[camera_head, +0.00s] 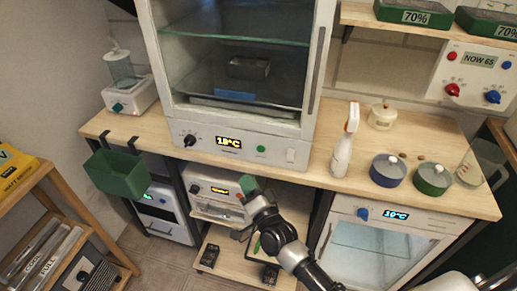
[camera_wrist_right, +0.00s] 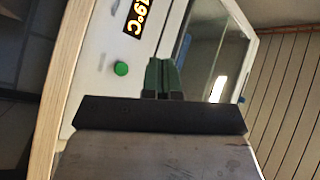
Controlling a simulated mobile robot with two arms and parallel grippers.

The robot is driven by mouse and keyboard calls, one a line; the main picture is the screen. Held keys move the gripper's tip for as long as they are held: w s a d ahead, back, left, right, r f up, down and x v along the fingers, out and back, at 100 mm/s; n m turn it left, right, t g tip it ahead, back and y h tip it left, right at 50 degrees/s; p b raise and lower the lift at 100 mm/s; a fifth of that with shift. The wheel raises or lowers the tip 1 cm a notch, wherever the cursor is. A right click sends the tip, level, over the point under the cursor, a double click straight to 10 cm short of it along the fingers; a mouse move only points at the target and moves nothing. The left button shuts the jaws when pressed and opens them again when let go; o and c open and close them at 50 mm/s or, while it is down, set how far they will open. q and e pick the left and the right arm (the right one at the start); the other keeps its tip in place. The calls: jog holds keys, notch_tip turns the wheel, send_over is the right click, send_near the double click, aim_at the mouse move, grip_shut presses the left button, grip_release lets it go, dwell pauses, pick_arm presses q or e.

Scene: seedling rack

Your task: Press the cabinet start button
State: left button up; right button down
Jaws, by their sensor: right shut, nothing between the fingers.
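The white cabinet (camera_head: 236,134) with a glass door stands on the wooden bench. Its lower panel has a black knob, a lit orange display (camera_head: 229,142) and a round green button (camera_head: 261,149). In the right wrist view the green button (camera_wrist_right: 121,69) sits left of my fingertips, below the display (camera_wrist_right: 134,15). My right gripper (camera_head: 248,184) is shut and empty, with green fingertips. In the head view it is below the button, in front of the bench edge. In the right wrist view its fingertips (camera_wrist_right: 162,76) appear apart from the button. My left gripper is not in view.
The bench (camera_head: 320,172) carries a white spray bottle (camera_head: 344,149) and lidded pots (camera_head: 388,170) to the right. A green bin (camera_head: 117,174) hangs at the left front. Other appliances stand below, including a glass-fronted unit (camera_head: 380,238). A wooden rack is at far left.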

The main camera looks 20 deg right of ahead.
aim_at(261, 149)
jog(key=shift+w+d+b, duration=0.75)
jog(key=shift+w+d, duration=0.1)
jog(key=shift+w, duration=0.35)
jog(key=shift+w+d+b, duration=0.75)
jog(key=shift+w+d, duration=0.05)
jog(key=shift+w, duration=0.45)
jog(key=shift+w+d+b, duration=0.75)
jog(key=shift+w+d, duration=0.1)
jog(key=shift+w, duration=0.35)
jog(key=shift+w+f, duration=0.1)
jog(key=shift+w+d, duration=0.25)
